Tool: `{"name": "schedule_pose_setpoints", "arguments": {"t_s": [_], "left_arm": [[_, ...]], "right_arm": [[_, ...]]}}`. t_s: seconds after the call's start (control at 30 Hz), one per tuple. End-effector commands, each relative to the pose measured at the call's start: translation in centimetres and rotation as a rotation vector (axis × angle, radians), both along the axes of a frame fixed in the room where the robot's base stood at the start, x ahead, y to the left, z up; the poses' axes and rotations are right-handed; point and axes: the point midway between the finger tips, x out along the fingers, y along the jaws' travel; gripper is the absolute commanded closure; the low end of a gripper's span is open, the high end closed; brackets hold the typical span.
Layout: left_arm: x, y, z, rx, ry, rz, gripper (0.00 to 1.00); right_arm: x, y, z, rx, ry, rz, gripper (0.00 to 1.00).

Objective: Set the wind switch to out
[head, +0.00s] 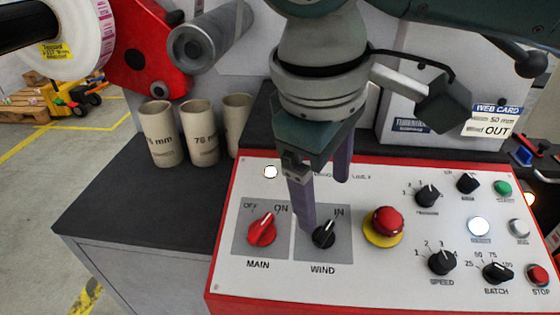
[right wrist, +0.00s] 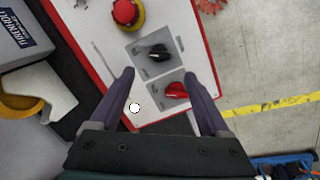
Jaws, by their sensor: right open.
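The wind switch (head: 323,237) is a black knob on a grey plate marked WIND. Its white pointer is turned to the upper right, toward IN; the marking on its left is hidden behind a finger. My right gripper (head: 323,203) is open and empty above the panel, with one finger close to the knob's upper left and the other farther back. In the right wrist view the black wind knob (right wrist: 155,54) lies just ahead of the open fingers (right wrist: 159,77). I cannot tell whether a finger touches it. My left gripper is out of view.
The red main switch (head: 262,230) is left of the wind switch, and the red emergency button (head: 385,222) is to its right. Several black knobs (head: 441,262) and buttons fill the panel's right side. A web card (head: 492,120) reads OUT. Cardboard cores (head: 163,133) stand at the left.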

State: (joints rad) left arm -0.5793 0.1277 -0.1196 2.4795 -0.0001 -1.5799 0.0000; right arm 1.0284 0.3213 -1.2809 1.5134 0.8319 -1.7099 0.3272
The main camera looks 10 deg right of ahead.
Motion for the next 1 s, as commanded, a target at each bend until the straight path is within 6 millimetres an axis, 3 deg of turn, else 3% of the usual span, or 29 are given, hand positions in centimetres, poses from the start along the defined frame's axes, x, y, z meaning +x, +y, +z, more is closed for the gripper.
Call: {"name": "schedule_pose_setpoints", "arguments": {"t_s": [0.53, 0.93, 1.0], "left_arm": [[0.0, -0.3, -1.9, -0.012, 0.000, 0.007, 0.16], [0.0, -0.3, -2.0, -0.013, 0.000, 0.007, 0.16], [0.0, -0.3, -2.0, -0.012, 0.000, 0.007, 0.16]], "right_arm": [[1.4, -1.5, -8.4, -0.003, 0.001, -0.002, 0.20], [1.6, -1.7, -9.4, -0.002, -0.001, 0.001, 0.20], [1.6, -1.7, -9.4, -0.002, -0.001, 0.001, 0.26]]}}
